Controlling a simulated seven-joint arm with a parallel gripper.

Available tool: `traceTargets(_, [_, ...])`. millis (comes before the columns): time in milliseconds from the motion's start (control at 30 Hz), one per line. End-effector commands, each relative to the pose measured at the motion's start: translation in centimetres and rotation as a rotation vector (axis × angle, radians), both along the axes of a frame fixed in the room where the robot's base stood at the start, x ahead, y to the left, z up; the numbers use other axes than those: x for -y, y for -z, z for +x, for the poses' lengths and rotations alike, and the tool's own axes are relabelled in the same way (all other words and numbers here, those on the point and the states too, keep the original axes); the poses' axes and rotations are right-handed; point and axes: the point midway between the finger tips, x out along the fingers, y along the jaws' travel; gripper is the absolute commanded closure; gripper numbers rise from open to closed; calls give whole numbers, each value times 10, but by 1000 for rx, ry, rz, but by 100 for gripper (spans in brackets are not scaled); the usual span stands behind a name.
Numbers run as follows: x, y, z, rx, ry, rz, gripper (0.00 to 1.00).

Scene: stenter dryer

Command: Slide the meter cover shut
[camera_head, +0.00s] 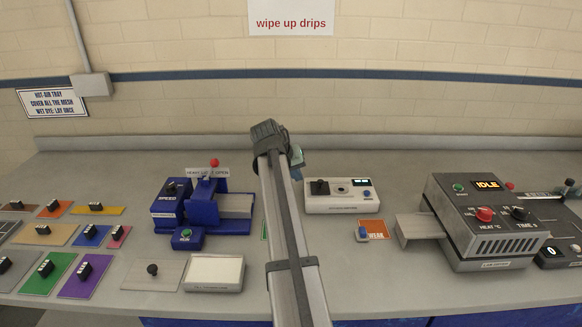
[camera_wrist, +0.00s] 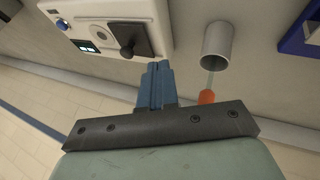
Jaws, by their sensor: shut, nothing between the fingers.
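The meter (camera_head: 343,204) is a low white box on the bench, right of my arm in the head view. Its cover, a small grey plate with a black knob (camera_head: 319,187), sits at the left end of the top. The round port (camera_head: 343,188) beside it is uncovered. In the wrist view the cover (camera_wrist: 145,30) and its knob show at the top, with the port (camera_wrist: 62,24) further left. My gripper (camera_wrist: 157,66) is shut and empty, its blue fingertips near the meter, apart from the knob. My arm mostly hides it in the head view.
A grey cylinder (camera_wrist: 217,45) and an orange-ended rod (camera_wrist: 207,97) stand near my fingers in the wrist view. A blue machine (camera_head: 205,195) is left of my arm. A grey heater box (camera_head: 480,225) and an orange swatch (camera_head: 373,229) lie right.

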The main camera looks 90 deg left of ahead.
Motion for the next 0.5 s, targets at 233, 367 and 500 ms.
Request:
traceTargets(233, [-10, 19, 27, 0, 1, 1, 100])
traceTargets(367, [-12, 21, 38, 1, 1, 1, 100])
traceTargets(500, [-13, 23, 44, 1, 0, 1, 100])
